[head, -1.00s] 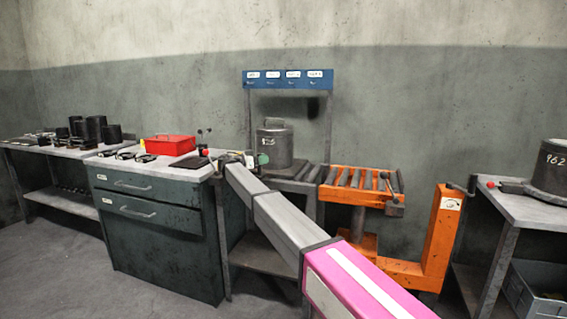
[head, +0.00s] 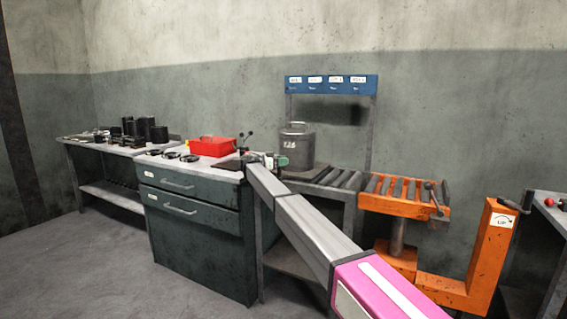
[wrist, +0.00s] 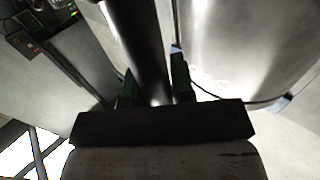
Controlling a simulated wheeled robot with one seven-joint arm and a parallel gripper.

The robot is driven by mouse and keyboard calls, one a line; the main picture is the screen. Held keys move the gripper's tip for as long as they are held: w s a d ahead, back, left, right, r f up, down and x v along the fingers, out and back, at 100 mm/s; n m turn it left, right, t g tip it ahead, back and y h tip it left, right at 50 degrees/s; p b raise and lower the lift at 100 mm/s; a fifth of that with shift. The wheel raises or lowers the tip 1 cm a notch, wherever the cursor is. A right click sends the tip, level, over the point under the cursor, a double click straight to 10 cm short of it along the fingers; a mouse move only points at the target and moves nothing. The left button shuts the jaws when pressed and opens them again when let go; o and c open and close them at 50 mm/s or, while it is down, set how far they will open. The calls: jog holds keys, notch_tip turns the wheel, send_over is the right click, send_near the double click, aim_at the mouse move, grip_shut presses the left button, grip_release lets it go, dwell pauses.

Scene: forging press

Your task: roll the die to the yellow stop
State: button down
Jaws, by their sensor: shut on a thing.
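The die, a grey drum marked with a number (head: 297,149), stands upright at the left end of the grey roller table (head: 345,193). My gripper (head: 279,161) is low at the die's left front side. In the wrist view its green-edged fingers (wrist: 156,92) are shut on a dark round bar (wrist: 138,45). A large pale curved surface (wrist: 240,45), probably the die, is close beside the bar on the right. I cannot tell whether the bar is joined to the die. I make out no yellow stop in either view.
An orange lift (head: 404,207) with rollers stands right of the roller table. A drawer cabinet (head: 195,215) with a red box (head: 212,146) is at the left, and a bench with black parts (head: 110,150) beyond it. A blue label panel (head: 331,85) is behind.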

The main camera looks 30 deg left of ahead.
jog(key=c, duration=1)
grip_release()
jog(key=shift+w+a, duration=0.1)
jog(key=shift+a, duration=0.45)
jog(key=shift+o, duration=0.2)
jog(key=shift+d, duration=0.1)
jog(key=shift+r, duration=0.45)
jog(key=r, duration=0.3)
jog(key=shift+s+r, duration=0.25)
jog(key=shift+r, duration=0.05)
jog(key=s+a+r, duration=0.3)
jog(key=s+r, duration=0.3)
jog(key=s, duration=0.4)
jog(key=shift+s+a+r, duration=0.15)
jog(key=shift+s+r, duration=0.1)
jog(key=shift+s, duration=0.1)
jog(key=shift+s+a, duration=0.1)
jog(key=shift+a, duration=0.05)
